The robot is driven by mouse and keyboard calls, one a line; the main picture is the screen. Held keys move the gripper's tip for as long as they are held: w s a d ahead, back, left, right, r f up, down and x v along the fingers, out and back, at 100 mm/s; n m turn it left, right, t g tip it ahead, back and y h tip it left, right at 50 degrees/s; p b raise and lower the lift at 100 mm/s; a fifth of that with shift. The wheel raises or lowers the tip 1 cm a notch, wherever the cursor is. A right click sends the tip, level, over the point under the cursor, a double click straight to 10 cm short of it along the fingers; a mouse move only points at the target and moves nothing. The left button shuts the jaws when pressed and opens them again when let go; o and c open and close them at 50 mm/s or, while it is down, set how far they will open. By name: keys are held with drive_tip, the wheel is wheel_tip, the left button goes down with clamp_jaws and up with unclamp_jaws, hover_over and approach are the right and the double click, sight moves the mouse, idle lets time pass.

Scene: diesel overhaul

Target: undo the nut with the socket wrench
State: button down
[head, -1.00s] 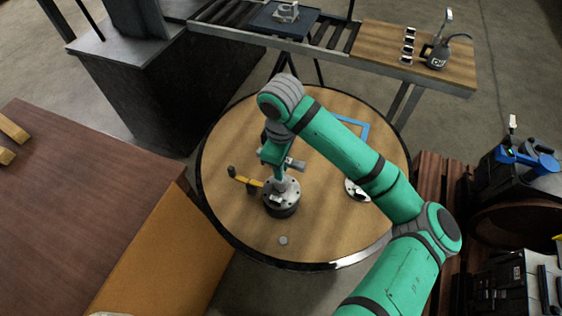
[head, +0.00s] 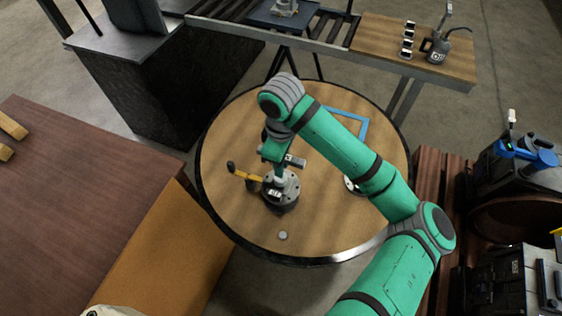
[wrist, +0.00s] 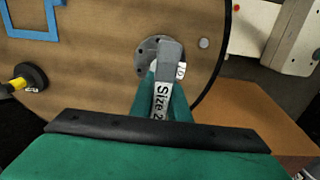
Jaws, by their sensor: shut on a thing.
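My gripper (wrist: 163,95) is shut on the socket wrench (wrist: 168,56), a grey tool with a white "Size 2..." label partly hidden between the green fingers. The wrench points down over a round grey flange with bolt holes, the top of a dark cylindrical fixture (head: 281,201) on the round table. In the head view my gripper (head: 277,157) is just above this fixture. The nut cannot be made out; the wrench and fingers cover the middle of the flange. Whether the socket is seated on it I cannot tell.
The round wooden table (head: 235,130) also bears a yellow-handled tool (head: 243,174) left of the fixture, a small grey disc (head: 283,236) in front and a blue frame (head: 355,125) behind. A brown bench (head: 80,190) stands left. The table's front left is clear.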

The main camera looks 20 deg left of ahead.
drive_tip(key=shift+f, duration=0.4)
drive_tip(key=n, duration=0.3)
drive_tip(key=shift+n, duration=0.4)
drive_tip(key=n, duration=0.8)
drive_tip(key=shift+r, duration=0.1)
drive_tip(key=n, duration=1.3)
drive_tip(key=shift+a, duration=0.1)
drive_tip(key=n, duration=0.6)
drive_tip(key=shift+r, duration=0.1)
drive_tip(key=shift+s+n, duration=0.1)
drive_tip(key=shift+n, duration=1.1)
